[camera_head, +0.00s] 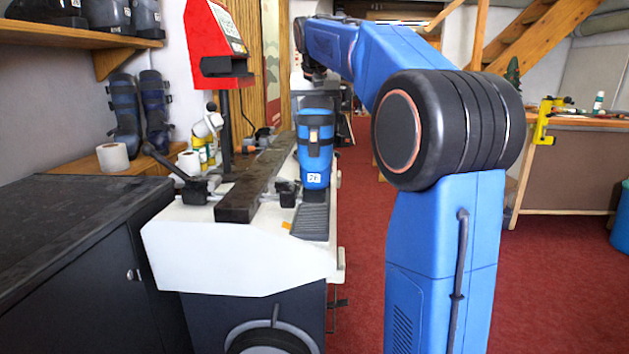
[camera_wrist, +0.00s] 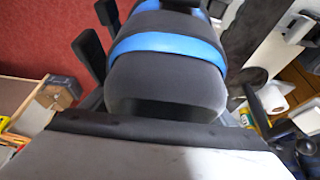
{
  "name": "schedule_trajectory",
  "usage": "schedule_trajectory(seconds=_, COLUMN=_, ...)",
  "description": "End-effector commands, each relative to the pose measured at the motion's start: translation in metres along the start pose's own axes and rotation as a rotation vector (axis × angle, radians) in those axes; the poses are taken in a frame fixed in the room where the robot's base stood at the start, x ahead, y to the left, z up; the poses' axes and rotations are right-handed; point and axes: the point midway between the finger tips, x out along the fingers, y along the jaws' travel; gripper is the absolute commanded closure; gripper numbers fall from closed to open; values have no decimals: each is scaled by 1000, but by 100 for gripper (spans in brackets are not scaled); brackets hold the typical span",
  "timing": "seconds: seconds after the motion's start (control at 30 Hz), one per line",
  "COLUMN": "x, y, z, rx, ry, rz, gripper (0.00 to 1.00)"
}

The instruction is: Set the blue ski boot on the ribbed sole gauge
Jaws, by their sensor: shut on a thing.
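The blue ski boot (camera_head: 315,160) stands upright in the head view, with dark straps and a white label low on its front. My gripper (camera_head: 314,92) is at the boot's top and shut on it; its fingertips are hard to make out. In the wrist view the boot (camera_wrist: 165,80) fills the middle, a dark rounded shape with a blue band. The ribbed sole gauge (camera_head: 309,223) is a dark grooved plate on the white bench top. The boot appears above the gauge's far end; I cannot tell whether it touches it.
The white bench (camera_head: 240,245) carries a long dark bar (camera_head: 255,180) and black clamps (camera_head: 196,188) left of the boot. A red machine (camera_head: 220,45) stands behind. A dark cabinet (camera_head: 75,235) is at left. Red floor (camera_head: 355,240) is open right of the bench.

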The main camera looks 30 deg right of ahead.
Motion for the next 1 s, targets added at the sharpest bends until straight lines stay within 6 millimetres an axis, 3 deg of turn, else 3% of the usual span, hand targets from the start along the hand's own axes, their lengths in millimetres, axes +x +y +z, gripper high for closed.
schedule_trajectory(seconds=0.3, x=38, y=0, z=18, rx=0, ry=0, rz=0, gripper=55)
schedule_trajectory(seconds=1.0, x=85, y=0, z=38, rx=0, ry=2, rz=-1, gripper=55)
